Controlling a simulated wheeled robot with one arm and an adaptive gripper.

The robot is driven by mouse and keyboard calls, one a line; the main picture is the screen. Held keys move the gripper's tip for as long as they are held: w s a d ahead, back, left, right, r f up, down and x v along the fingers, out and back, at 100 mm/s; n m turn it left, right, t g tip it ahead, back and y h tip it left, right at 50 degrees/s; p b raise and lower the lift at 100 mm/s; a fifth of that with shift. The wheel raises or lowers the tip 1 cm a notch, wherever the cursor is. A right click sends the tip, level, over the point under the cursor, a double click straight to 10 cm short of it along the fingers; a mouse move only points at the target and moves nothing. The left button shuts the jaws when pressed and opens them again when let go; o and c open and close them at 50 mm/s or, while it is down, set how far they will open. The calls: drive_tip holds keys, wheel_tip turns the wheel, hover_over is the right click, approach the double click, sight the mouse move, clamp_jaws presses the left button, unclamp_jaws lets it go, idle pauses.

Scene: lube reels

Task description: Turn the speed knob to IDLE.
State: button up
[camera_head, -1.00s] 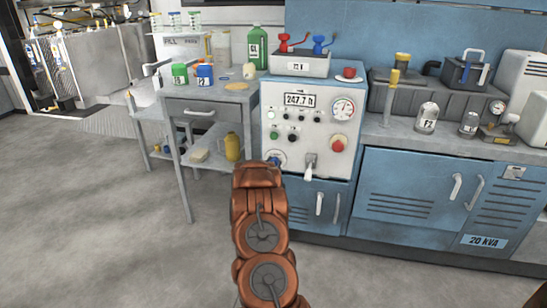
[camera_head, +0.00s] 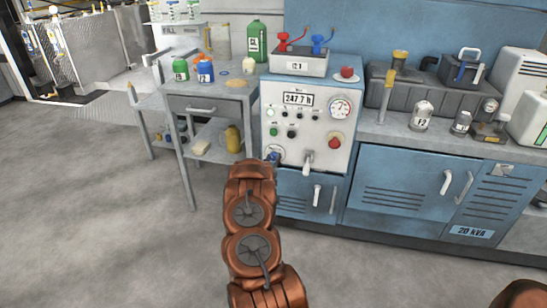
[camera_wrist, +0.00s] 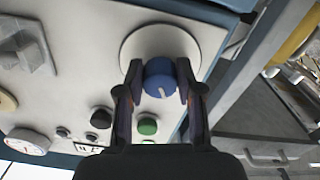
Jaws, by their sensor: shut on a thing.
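The control panel (camera_head: 313,130) stands on the blue cabinet, with the blue speed knob (camera_head: 274,156) at its lower left. In the wrist view the knob (camera_wrist: 160,79) sits on a round white dial plate (camera_wrist: 151,38). A short white pointer line on it points down in that picture. My gripper (camera_wrist: 160,69) has one finger on each side of the knob and is closed on it. The knob's sides are hidden by the fingers. No IDLE lettering is readable. In the head view my arm hides the gripper's fingers.
A lever (camera_head: 308,161) is right of the knob, and a red button (camera_head: 334,142) sits above it. Green (camera_wrist: 148,126) and black (camera_wrist: 101,118) buttons are near my fingers in the wrist view. A metal cart (camera_head: 200,103) stands left. The floor at left is clear.

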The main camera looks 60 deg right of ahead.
drive_tip(key=shift+w, duration=0.1)
idle(0.3)
drive_tip(key=o, duration=1.2)
drive_tip(key=shift+c, duration=0.2)
drive_tip(key=shift+a, duration=0.15)
drive_tip(key=v, duration=1.1)
drive_tip(key=shift+s+a, duration=0.25)
drive_tip(key=shift+a, duration=0.1)
drive_tip(key=shift+r, duration=0.1)
